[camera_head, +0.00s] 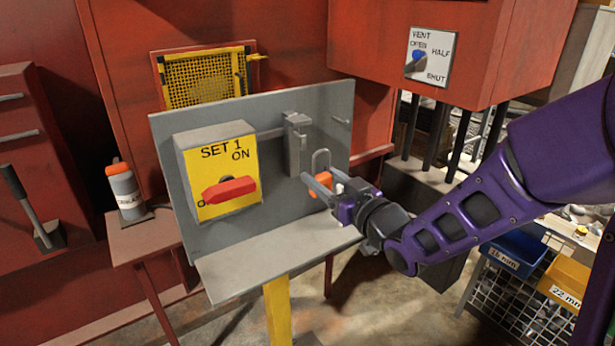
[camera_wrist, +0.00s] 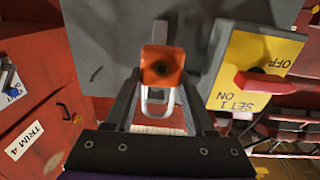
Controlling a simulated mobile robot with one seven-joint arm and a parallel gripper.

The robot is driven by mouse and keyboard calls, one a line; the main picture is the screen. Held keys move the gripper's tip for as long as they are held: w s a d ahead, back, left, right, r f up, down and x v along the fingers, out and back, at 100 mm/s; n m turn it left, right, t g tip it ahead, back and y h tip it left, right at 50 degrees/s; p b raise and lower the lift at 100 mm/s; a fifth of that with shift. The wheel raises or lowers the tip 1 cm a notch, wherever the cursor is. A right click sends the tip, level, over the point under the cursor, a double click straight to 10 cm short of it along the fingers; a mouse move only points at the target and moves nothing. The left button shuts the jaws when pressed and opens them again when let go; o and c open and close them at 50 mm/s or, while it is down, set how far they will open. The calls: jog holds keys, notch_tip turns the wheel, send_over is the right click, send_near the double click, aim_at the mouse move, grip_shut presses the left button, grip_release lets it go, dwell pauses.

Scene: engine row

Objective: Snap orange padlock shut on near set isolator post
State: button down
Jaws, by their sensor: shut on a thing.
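The orange padlock (camera_head: 341,177) is between the fingers of my gripper (camera_head: 329,187), with its grey shackle loop upward. The wrist view shows the orange body (camera_wrist: 162,62) between both fingers of my gripper (camera_wrist: 160,78), shackle toward the bottom of the picture. I cannot tell whether the shackle is latched. The set 1 isolator (camera_head: 217,175) is a grey box with a yellow face, mounted on a grey panel post. Its red handle (camera_head: 229,189) lies roughly level; it also shows in the wrist view (camera_wrist: 266,83). A grey bracket (camera_head: 297,140) stands left of the padlock, apparently apart from it.
The grey panel (camera_head: 340,105) stands close behind my gripper, with a ledge (camera_head: 280,250) below. A red cabinet with a blue vent knob (camera_head: 418,58) hangs at upper right. A bottle (camera_head: 125,190) stands at left. Blue and yellow bins (camera_head: 515,250) sit at lower right.

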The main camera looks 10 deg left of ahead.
aim_at(294, 148)
jog(key=shift+s+d+r, duration=0.25)
jog(key=shift+d+r, duration=0.15)
jog(key=shift+r, duration=0.1)
jog(key=shift+s+d+r, duration=0.25)
jog(key=shift+d+r, duration=0.1)
jog(key=shift+r, duration=0.15)
jog(key=shift+a, duration=0.1)
jog(key=shift+b+x, duration=1.9)
jog(key=shift+x, duration=3.35)
jog(key=shift+w+f, duration=0.2)
jog(key=shift+f, duration=0.15)
jog(key=shift+a+b, duration=0.1)
jog(key=shift+b, duration=0.2)
jog(key=shift+r, duration=0.2)
